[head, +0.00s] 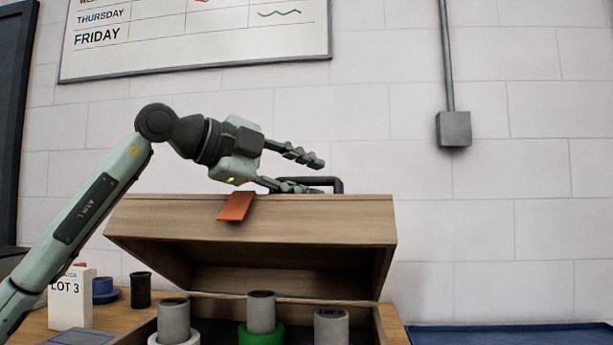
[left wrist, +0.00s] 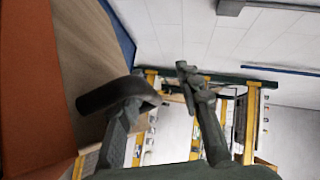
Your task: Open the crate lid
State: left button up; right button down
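The wooden crate lid (head: 350,212) stands raised, with its inner side and a gap to the crate body (head: 391,325) showing in the head view. A dark handle (head: 338,183) sits on the lid's top, and an orange tag (head: 235,206) hangs over its front edge. My left gripper (head: 314,176) is above the lid with its fingers apart. Its lower finger is at the handle; I cannot tell whether they touch. The left wrist view shows the handle (left wrist: 105,93) against one finger, beside the wooden lid (left wrist: 85,50) and orange tag (left wrist: 35,95). My right gripper is not in view.
Grey cylinders (head: 174,318), one in a green ring (head: 261,335), stand in the crate. A white LOT 3 box (head: 72,300), a blue item (head: 104,288) and a dark cup (head: 140,290) stand left. A blue surface (head: 510,335) lies right.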

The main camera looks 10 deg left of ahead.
pick_arm(q)
jog(key=shift+a, duration=0.1)
jog(key=v, duration=1.2)
